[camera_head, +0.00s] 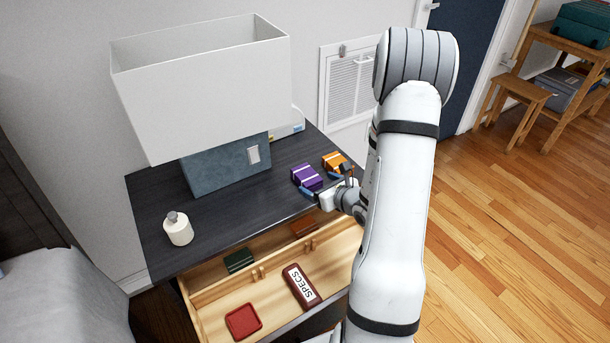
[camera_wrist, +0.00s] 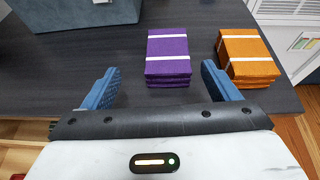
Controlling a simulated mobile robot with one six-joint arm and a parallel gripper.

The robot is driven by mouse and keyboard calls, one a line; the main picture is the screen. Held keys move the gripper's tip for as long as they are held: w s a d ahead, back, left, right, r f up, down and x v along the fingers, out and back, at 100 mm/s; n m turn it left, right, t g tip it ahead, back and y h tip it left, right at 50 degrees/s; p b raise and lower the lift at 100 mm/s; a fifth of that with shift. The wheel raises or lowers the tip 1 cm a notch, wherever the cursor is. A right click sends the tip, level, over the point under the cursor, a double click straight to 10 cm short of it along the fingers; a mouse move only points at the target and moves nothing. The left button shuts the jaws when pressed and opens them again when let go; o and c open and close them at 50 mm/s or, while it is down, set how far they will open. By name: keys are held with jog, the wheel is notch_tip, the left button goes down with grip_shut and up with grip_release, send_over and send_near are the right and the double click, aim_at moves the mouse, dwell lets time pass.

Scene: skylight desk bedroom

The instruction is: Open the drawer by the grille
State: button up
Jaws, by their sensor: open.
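The wooden drawer (camera_head: 213,303) of the dark nightstand (camera_head: 205,222) is pulled open, seen from above in the head view. A white louvred grille (camera_head: 343,90) is on the wall behind the nightstand's right side. My gripper (camera_head: 322,190) is over the nightstand top near its front right edge, above the drawer. In the wrist view my gripper (camera_wrist: 161,78) has its blue fingers spread, with nothing between them. A purple strapped stack (camera_wrist: 168,58) lies just beyond the fingers, and an orange one (camera_wrist: 246,57) is to its right. My arm hides the drawer's right end.
A brown SPECS case (camera_head: 301,287), a red tray (camera_head: 243,321), a green item (camera_head: 238,261) and a brown item (camera_head: 303,228) lie in the drawer. A big white-shaded lamp (camera_head: 205,85) and a white bottle (camera_head: 178,229) stand on top. A bed (camera_head: 55,300) is at left; open floor (camera_head: 500,230) is at right.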

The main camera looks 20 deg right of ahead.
aim_at(311, 179)
jog(key=shift+w+d+f+m, duration=0.15)
jog(key=shift+d+f+m, duration=0.15)
jog(key=shift+d, duration=0.1)
jog(key=x, duration=0.7)
jog(key=shift+w+f, duration=0.1)
jog(key=shift+f, duration=0.2)
jog(key=shift+c, duration=0.5)
jog(key=c, duration=1)
jog(key=shift+c, duration=0.2)
jog(key=shift+r, duration=0.15)
